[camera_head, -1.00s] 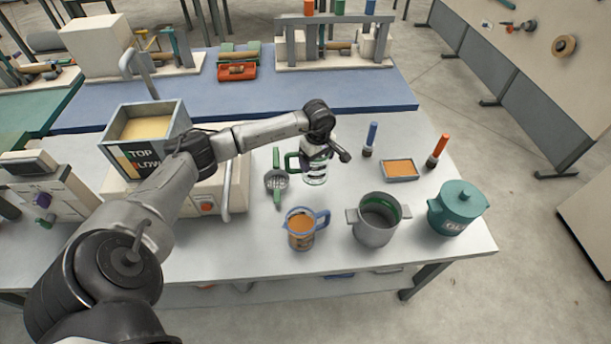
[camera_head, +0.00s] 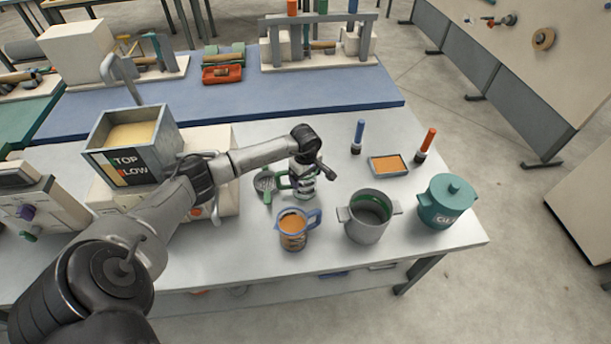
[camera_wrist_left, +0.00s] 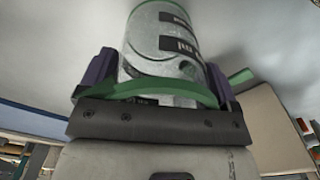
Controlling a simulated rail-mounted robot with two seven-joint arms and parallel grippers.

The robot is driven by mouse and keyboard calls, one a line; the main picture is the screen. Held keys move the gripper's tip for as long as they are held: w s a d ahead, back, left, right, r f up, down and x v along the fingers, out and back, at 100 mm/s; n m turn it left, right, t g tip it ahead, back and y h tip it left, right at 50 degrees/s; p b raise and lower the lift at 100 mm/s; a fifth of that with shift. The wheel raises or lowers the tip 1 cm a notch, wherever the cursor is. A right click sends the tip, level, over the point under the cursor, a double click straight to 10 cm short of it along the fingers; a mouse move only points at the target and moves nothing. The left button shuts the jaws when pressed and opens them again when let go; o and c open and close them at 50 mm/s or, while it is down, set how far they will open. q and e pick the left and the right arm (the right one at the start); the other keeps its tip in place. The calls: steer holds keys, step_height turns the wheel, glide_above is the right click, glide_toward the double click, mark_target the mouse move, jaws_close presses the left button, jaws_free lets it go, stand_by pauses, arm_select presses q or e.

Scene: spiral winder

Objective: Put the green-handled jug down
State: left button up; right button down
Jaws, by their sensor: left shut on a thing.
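The green-handled jug (camera_head: 306,190) is upright at the middle of the white table, beside the green-handled strainer (camera_head: 265,186). Its green handle points left. My left gripper (camera_head: 303,165) is at the jug from above and behind, shut on it. In the left wrist view the jug (camera_wrist_left: 168,45) fills the space between the two dark fingers of the gripper (camera_wrist_left: 158,85), with a green band near its end. Whether the jug's base touches the table cannot be told. My right gripper is not in view.
A blue-handled jug with orange liquid (camera_head: 293,229), a grey pot (camera_head: 368,226) and a teal lidded pot (camera_head: 446,203) stand in front and to the right.

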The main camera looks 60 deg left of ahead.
arm_select(q)
steer(key=shift+f, duration=0.2)
steer(key=o, duration=0.8)
step_height(320, 180, up, 12)
steer(key=shift+f+p, duration=0.2)
steer(key=shift+p, duration=0.15)
steer(key=shift+r, duration=0.4)
steer(key=c, duration=1.3)
